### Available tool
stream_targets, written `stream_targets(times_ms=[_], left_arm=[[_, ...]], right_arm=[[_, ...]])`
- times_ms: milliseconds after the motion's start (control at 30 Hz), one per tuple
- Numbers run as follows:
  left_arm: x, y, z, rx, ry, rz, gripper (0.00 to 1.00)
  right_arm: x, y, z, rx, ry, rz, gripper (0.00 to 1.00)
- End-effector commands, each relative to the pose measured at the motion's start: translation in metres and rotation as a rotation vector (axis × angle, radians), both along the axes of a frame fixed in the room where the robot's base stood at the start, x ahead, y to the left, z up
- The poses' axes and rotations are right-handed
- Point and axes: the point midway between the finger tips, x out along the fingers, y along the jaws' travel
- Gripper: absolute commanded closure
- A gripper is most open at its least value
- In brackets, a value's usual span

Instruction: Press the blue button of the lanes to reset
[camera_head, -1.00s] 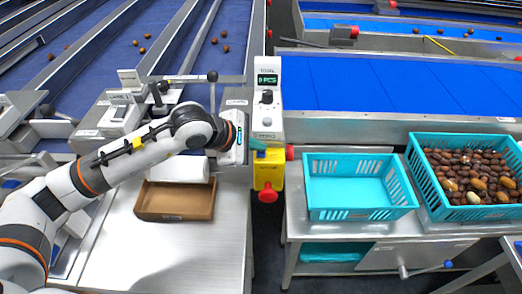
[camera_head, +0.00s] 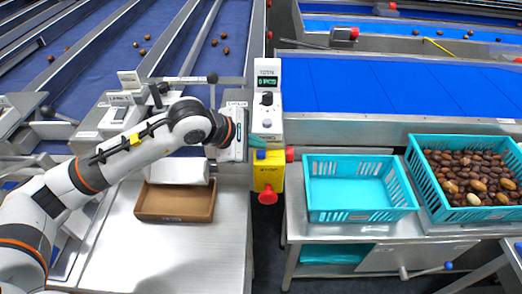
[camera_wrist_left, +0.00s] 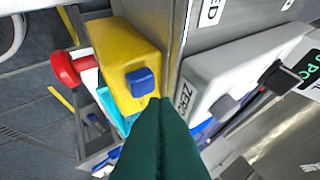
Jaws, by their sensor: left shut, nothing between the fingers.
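The blue button (camera_wrist_left: 140,82) is on the face of a yellow box in the left wrist view. My left gripper (camera_head: 262,146) reaches the top of the yellow box from the left. Its dark green fingers (camera_wrist_left: 160,101) are shut and empty. Their tips overlap the button's lower right edge in the wrist view; I cannot tell whether they touch it. My right gripper is not in view.
A red knob (camera_head: 268,197) sticks out below the yellow box. A white panel (camera_wrist_left: 228,70) marked ZERO, with a grey button, is beside the fingers. An empty teal crate (camera_head: 360,213), a date-filled crate (camera_head: 433,196) and a brown tray (camera_head: 176,217) stand nearby.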

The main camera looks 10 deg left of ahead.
Motion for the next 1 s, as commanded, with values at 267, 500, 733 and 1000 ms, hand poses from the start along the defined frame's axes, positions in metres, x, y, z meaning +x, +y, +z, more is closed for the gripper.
stream_targets(times_ms=[267, 500, 733, 1000], left_arm=[[0.0, 0.0, 0.001, -0.001, 0.0, -0.001, 1.0], [0.0, -0.001, 0.015, -0.003, -0.001, -0.002, 1.0], [0.0, -0.001, 0.038, -0.001, -0.002, -0.001, 1.0], [0.0, 0.0, 0.051, -0.001, 0.0, -0.001, 1.0]], right_arm=[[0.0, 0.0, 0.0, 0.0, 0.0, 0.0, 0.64], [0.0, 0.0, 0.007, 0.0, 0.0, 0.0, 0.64], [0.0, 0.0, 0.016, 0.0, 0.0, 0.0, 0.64], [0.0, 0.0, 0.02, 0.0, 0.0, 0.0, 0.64]])
